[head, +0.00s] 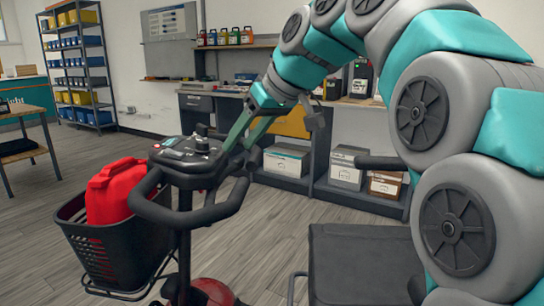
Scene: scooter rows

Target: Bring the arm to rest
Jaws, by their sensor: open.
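My gripper (239,147) hangs at the end of my teal and grey arm, pointing down and to the left. Its two teal fingers are apart, with nothing seen between them. The fingertips are at the right side of the mobility scooter's black tiller head (190,160), by the handlebar (215,218). I cannot tell whether they touch it. My arm arches from the right edge over the scooter's dark seat (365,265). A red canister (115,192) stands in the scooter's black front basket (115,255), on the left.
A workbench (340,102) with bottles and boxes runs along the back wall. White boxes (287,160) sit on its lower shelf. A shelf rack (80,65) with blue and yellow bins stands at the back left.

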